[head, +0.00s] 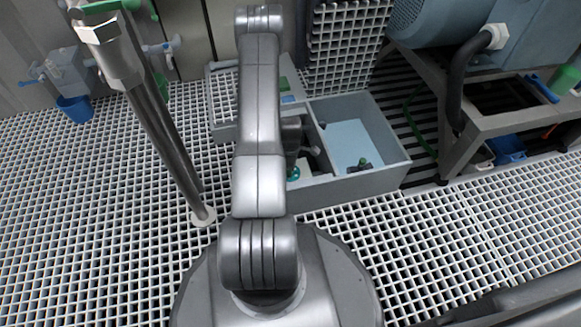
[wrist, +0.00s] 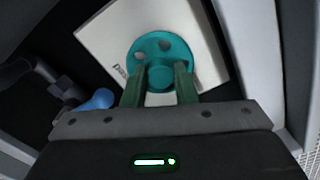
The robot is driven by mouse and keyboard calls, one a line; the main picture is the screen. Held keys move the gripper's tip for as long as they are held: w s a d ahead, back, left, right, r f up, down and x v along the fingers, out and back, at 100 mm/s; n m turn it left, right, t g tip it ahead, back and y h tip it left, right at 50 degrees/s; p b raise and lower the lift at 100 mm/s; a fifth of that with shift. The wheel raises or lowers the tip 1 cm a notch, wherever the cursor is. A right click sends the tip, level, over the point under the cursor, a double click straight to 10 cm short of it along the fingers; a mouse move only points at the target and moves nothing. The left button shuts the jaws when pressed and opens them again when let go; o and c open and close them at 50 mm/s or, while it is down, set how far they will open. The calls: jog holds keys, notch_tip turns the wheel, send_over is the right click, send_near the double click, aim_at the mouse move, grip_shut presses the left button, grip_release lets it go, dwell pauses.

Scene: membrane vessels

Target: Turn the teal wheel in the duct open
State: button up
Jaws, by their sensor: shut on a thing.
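The teal wheel (wrist: 149,47) is a round handwheel with holes in its rim, seen in the wrist view in front of a white tilted square plate (wrist: 105,30). My gripper (wrist: 160,78) reaches it with two dark green fingers, one on each side of the wheel's lower middle part, and is shut on it. In the head view a bit of the teal wheel (head: 293,174) shows low beside my arm, inside the grey duct (head: 345,188). My arm hides most of the wheel and the gripper there.
A blue rounded knob (wrist: 97,100) on a dark pipe lies left of my fingers in the wrist view. The duct's grey walls stand close around. A metal post (head: 165,130) rises left of my arm. A machine frame (head: 450,130) stands at right. White grating covers the floor.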

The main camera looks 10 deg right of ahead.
jog(key=shift+w, duration=0.1)
dwell(0.3)
jog(key=o, duration=1)
jog(key=shift+r, duration=0.1)
notch_tip(320, 180, up, 14)
jog(key=p, duration=0.5)
jog(key=shift+f, duration=0.2)
jog(key=shift+f, duration=0.1)
notch_tip(320, 180, down, 14)
jog(key=b, duration=0.5)
jog(key=shift+r, duration=0.2)
